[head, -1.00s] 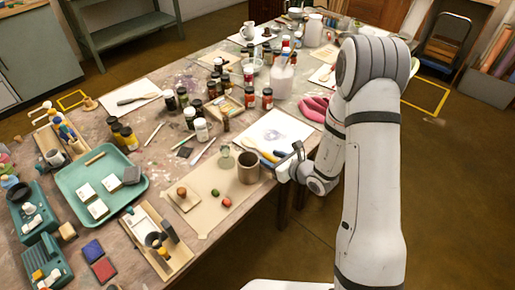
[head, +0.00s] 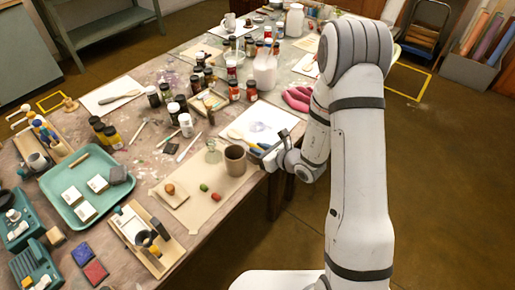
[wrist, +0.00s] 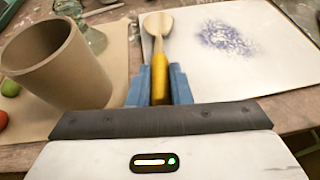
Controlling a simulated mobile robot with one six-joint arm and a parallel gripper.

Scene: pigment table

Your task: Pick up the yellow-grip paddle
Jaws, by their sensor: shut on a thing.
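The yellow-grip paddle (wrist: 159,75) has a pale wooden, spoon-like head and a yellow grip. In the wrist view its grip lies between the two blue fingers of my gripper (wrist: 159,86), which is shut on it. The head of the paddle points away from my gripper, over the left edge of a white sheet. In the head view the paddle (head: 236,134) shows beside the sheet, with my gripper (head: 263,150) at its grip end near the table edge. Whether the paddle is clear of the table, I cannot tell.
A brown cup (wrist: 58,65) stands close to the left of my gripper, with a glass vessel (head: 213,151) behind it. The white sheet (wrist: 235,45) lies to the right. Red and green lumps (head: 210,191) lie on the tan mat. Jars (head: 186,125) crowd farther back.

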